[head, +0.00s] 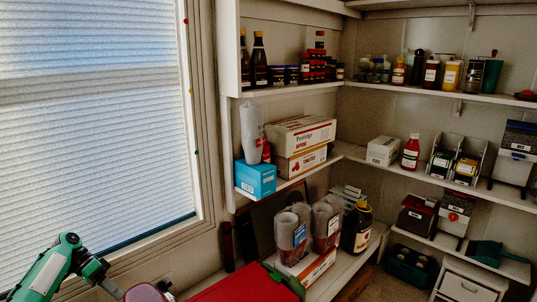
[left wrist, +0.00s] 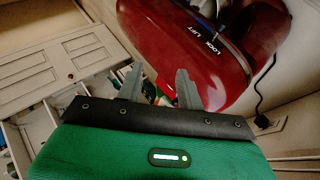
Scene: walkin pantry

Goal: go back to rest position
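My left gripper (left wrist: 158,86) shows in the left wrist view with its two grey fingers apart. I see nothing held between them. Just beyond the fingers is a glossy red appliance (left wrist: 190,50) marked "LOCK" and "LIFT"; I cannot tell whether they touch it. In the head view my left arm, green and white, comes in at the lower left corner. Its fingers cannot be made out there. My right gripper is not in either view.
A window blind (head: 95,110) fills the left. Shelves hold bottles, a blue box (head: 255,179), cartons (head: 300,135) and stacked cups (head: 290,232). A red surface (head: 235,286) lies at the bottom centre. A white drawer unit (head: 468,285) stands lower right. A black cord (left wrist: 262,85) hangs beside the red appliance.

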